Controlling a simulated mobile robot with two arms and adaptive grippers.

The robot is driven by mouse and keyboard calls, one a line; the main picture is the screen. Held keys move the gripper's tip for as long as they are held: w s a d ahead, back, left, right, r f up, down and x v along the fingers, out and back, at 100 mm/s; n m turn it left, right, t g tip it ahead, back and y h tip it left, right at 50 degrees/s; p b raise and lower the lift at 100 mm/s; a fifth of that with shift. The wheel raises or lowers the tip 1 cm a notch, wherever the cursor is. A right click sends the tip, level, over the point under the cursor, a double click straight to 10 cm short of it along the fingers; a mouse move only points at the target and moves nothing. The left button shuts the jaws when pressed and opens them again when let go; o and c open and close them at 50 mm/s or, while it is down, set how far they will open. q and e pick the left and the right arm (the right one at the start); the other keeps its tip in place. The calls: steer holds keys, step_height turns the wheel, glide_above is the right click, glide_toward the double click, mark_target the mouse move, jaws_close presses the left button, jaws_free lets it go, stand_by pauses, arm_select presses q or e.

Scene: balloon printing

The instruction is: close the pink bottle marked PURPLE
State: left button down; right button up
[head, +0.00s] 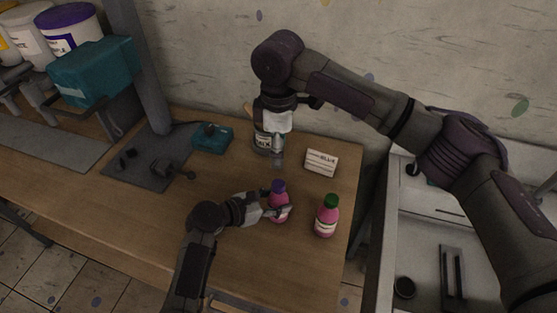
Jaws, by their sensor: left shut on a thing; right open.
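A pink bottle (278,206) with a purple cap (278,186) on its neck stands upright on the wooden table. Its label is mostly hidden, so I cannot read it. My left gripper (276,209) is shut around the bottle's body from the left. My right gripper (277,158) points down, open, above and behind the bottle, apart from the cap. A second pink bottle (326,220) with a green cap (331,200) stands upright to the right, near the table edge. I cannot tell how tightly either cap sits.
A white labelled container (263,139) is partly hidden behind my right gripper. A teal machine (93,72), buckets (70,26) and a small teal box (212,138) are left. The table's front left (130,225) is clear.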

steer(key=shift+r, duration=0.3)
arm_select(q)
steer(key=shift+c, duration=1.5)
jaws_free()
steer(key=v, duration=1.2)
steer(key=shift+f, duration=0.1)
